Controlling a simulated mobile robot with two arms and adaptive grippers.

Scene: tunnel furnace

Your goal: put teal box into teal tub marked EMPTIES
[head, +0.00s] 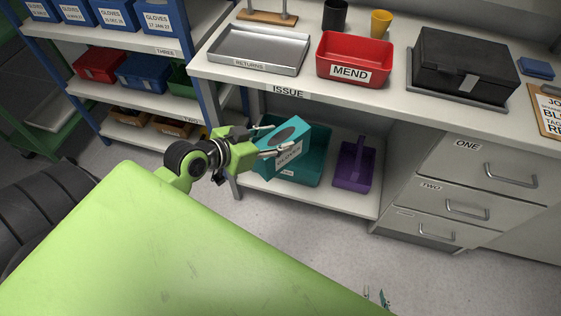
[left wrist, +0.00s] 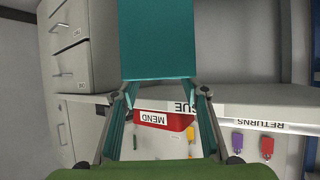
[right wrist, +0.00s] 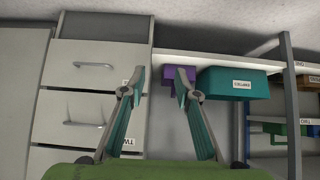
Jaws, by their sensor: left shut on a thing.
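My right gripper (right wrist: 159,84) is open and empty.
A purple caddy (head: 354,166) stands right of the tub on the low shelf. The bench top (head: 395,95) overhangs them, carrying a red MEND bin (head: 381,58) and a RETURNS tray (head: 303,55). Drawers (head: 470,180) close the right side; a bench leg (head: 226,165) stands left.

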